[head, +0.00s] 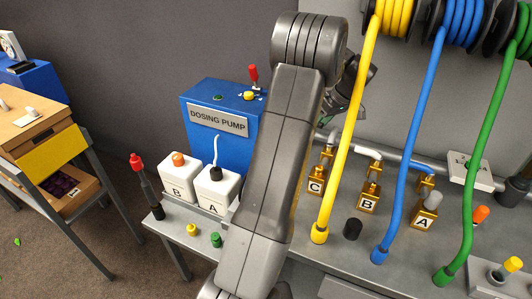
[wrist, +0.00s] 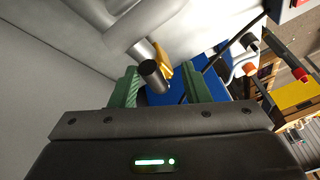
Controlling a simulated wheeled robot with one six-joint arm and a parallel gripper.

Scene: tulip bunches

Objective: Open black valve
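In the wrist view a dark cylindrical knob (wrist: 153,76) sits on a brass valve body (wrist: 163,60) below pale pipework. My gripper (wrist: 161,88) is open, with its green fingers apart on either side of the knob in the picture; I cannot tell whether they touch it. In the head view my gripper (head: 358,113) is mostly hidden behind my arm. Brass valves labelled C (head: 315,187), B (head: 367,203) and A (head: 424,222) stand along the grey pipe. Valve A has a grey knob. My arm partly hides valve C.
Yellow (head: 345,130), blue (head: 412,130) and green (head: 482,160) hoses hang in front of the bench. A black cylinder (head: 353,228) stands by valve B. The blue dosing pump (head: 195,98) and white bottles A (head: 217,190) and B (head: 184,180) are left of my arm.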

